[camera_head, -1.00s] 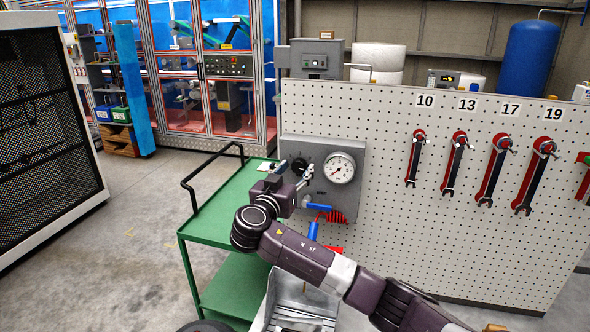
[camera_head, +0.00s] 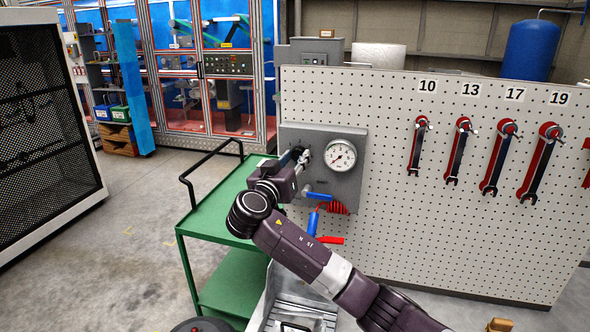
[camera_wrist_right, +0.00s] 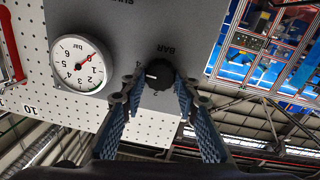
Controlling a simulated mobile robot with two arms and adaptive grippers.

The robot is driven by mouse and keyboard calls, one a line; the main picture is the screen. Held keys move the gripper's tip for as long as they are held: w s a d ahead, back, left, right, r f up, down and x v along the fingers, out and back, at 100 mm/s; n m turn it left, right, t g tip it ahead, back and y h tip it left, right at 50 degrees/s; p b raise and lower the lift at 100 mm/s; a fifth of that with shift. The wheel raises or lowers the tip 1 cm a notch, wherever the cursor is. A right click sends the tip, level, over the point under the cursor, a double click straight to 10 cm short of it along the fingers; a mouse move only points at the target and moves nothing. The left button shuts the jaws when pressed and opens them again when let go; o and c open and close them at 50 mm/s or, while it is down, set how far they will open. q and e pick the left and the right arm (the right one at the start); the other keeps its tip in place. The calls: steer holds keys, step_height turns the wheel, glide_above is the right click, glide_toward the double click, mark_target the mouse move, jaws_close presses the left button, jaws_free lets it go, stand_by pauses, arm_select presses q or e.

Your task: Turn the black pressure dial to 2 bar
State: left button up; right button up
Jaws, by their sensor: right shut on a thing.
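The black pressure dial (camera_wrist_right: 158,74) is on a grey panel (camera_head: 351,188), under the word BAR in the right wrist view. A white line shows on its face; I cannot tell which value it marks. My right gripper (camera_head: 301,157) is at the dial in the head view and hides most of it. In the right wrist view the gripper (camera_wrist_right: 158,80) has one finger on each side of the dial and is shut on it. My left gripper is out of view.
A green cart (camera_head: 214,215) stands left of the panel. Wrenches (camera_head: 417,148) hang on the pegboard (camera_head: 400,235) to the right. The floor at left is open.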

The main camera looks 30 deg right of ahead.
steer(key=shift+f+n+b, duration=0.4)
steer(key=shift+n+b, duration=0.3)
steer(key=shift+b, duration=0.3)
steer(key=shift+r+n+b, duration=0.1)
steer(key=shift+n+b, duration=0.2)
steer(key=shift+n, duration=0.1)
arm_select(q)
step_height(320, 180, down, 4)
arm_select(e)
steer(key=shift+r+n, duration=0.1)
steer(key=shift+n, duration=0.8)
steer(key=n, duration=0.2)
steer(key=shift+r+n+t, duration=0.1)
steer(key=shift+n+t, duration=0.2)
steer(key=shift+n, duration=0.1)
steer(key=n+p, duration=0.1)
steer(key=n, duration=0.1)
steer(key=shift+n, duration=0.4)
steer(key=n+p, duration=0.1)
steer(key=n, duration=0.2)
steer(key=n+p, duration=0.3)
steer(key=n, duration=0.1)
steer(key=shift+t, duration=0.3)
arm_select(q)
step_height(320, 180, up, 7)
steer(key=p, duration=0.1)
steer(key=shift+p, duration=0.4)
arm_select(e)
steer(key=shift+n, duration=1.2)
steer(key=shift+f, duration=0.2)
